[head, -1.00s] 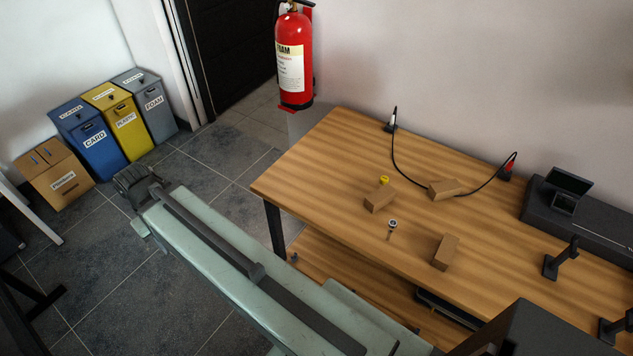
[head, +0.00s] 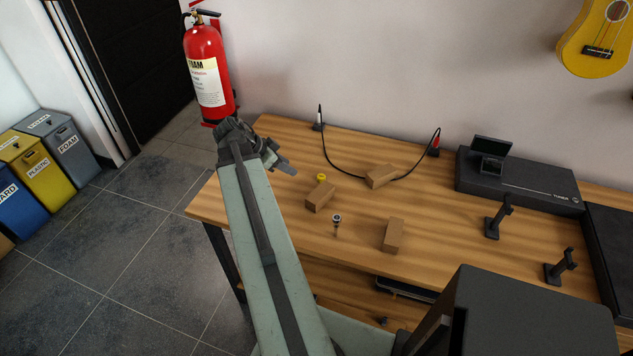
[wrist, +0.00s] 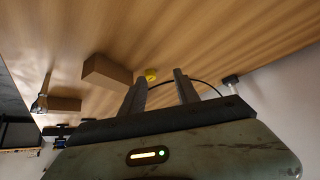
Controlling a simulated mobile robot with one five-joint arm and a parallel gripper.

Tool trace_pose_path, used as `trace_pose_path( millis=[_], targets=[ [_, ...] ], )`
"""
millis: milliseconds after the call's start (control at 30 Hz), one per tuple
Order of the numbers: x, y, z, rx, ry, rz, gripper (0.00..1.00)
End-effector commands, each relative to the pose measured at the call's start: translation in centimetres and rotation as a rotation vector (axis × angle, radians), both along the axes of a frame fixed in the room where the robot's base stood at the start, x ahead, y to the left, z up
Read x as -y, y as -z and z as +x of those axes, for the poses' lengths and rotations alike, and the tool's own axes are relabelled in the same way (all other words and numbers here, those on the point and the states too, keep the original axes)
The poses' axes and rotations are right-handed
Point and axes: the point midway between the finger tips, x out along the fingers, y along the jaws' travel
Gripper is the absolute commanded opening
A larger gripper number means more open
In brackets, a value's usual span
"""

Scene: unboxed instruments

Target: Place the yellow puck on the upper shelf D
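The yellow puck (head: 321,177) sits on the wooden table behind a small cardboard box. No shelf marked D can be made out.
A black cable (head: 345,172) loops behind. A black device (head: 520,182) and stands (head: 498,217) are at right. A fire extinguisher (head: 208,78) hangs at the back left.

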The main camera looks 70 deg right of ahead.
Motion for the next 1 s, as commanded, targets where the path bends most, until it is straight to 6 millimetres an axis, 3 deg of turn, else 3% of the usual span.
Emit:
trace_pose_path(
  millis=[33,167,300,500,667,900,1000],
  targets=[
    [1.2,0.3,-2.3,0.0,0.043,0.001,0.38],
    [2.5,0.4,-5.2,0.001,0.094,0.002,0.38],
    [2.7,0.6,-5.5,0.002,0.099,0.003,0.38],
    [3.7,2.8,-6.3,0.001,0.098,0.003,0.38],
    [3.9,2.9,-6.5,0.001,0.097,0.003,0.38],
    [5.6,6.5,-8.0,0.001,0.097,0.004,0.38],
    [6.1,6.9,-8.4,0.002,0.096,0.003,0.38]
  ],
)
